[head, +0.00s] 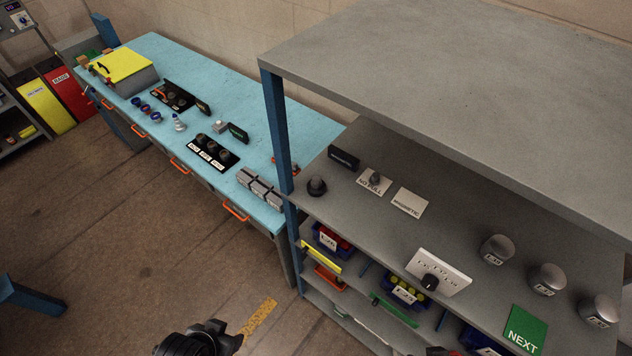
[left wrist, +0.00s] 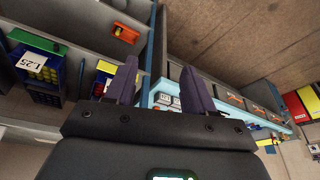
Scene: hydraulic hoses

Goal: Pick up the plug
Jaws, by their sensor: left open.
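My left gripper (left wrist: 160,82) shows two dark purple fingers spread apart in the left wrist view, with nothing between them. In the head view only a dark part of my left arm (head: 200,341) shows at the bottom edge, over the floor and well short of the bench. No item is clearly marked as the plug. Small candidates are a dark round piece (head: 317,185) at the grey shelf's left end, a grey piece on the "NO PULL" plate (head: 374,182), and small upright fittings (head: 179,123) on the blue bench. My right gripper is not clearly visible.
The blue bench (head: 235,90) carries black socket blocks (head: 214,150), grey blocks (head: 260,187) and a yellow-lidded box (head: 123,68). The grey shelf (head: 460,205) holds capped cylinders (head: 547,279) under a wide upper board (head: 470,80). Bins fill its lower levels. Floor in front is open.

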